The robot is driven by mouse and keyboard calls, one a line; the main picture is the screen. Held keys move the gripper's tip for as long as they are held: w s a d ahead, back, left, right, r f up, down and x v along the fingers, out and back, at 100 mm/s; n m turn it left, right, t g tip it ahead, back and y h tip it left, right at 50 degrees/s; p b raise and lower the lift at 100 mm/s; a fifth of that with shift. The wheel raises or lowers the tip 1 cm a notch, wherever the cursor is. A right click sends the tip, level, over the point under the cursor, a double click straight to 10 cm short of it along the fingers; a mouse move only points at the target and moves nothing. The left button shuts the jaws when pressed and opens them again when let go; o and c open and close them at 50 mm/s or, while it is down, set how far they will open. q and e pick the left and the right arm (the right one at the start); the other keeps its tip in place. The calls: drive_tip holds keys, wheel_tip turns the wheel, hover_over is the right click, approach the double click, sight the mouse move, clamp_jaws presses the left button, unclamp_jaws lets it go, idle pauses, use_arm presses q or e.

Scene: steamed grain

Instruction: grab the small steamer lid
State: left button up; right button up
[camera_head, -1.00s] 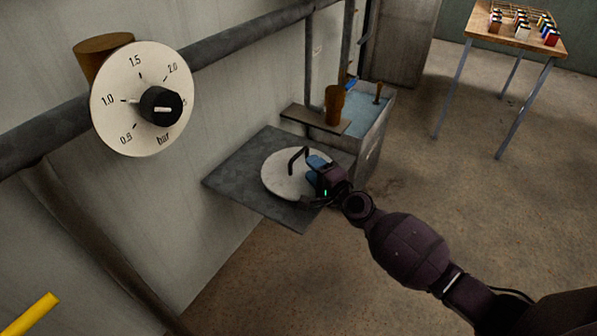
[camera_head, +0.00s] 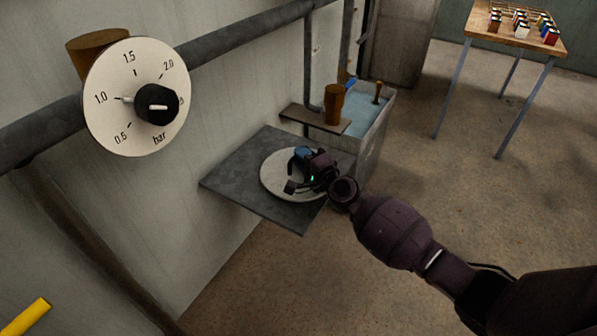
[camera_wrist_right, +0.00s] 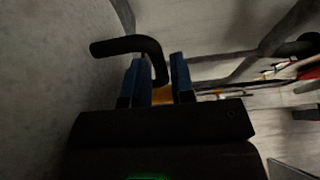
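The small steamer lid (camera_head: 273,179) is a pale round disc lying flat on a dark grey wall shelf (camera_head: 237,178). My right gripper (camera_head: 301,156) is over the lid and hides most of its handle in the head view. In the right wrist view the black bent handle (camera_wrist_right: 125,45) reaches between the two blue fingers of my right gripper (camera_wrist_right: 157,65). The fingers stand apart with a visible gap, so the gripper looks open around the handle. My left gripper is not in view.
A brown cup (camera_head: 334,104) stands on a small ledge (camera_head: 298,118) behind the shelf. A water-filled basin (camera_head: 372,135) stands beside it. A pressure dial (camera_head: 135,60) and a thick pipe (camera_head: 235,38) run along the wall at left. A wooden table (camera_head: 490,22) is far right.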

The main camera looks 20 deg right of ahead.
clamp_jaws()
idle(1.1)
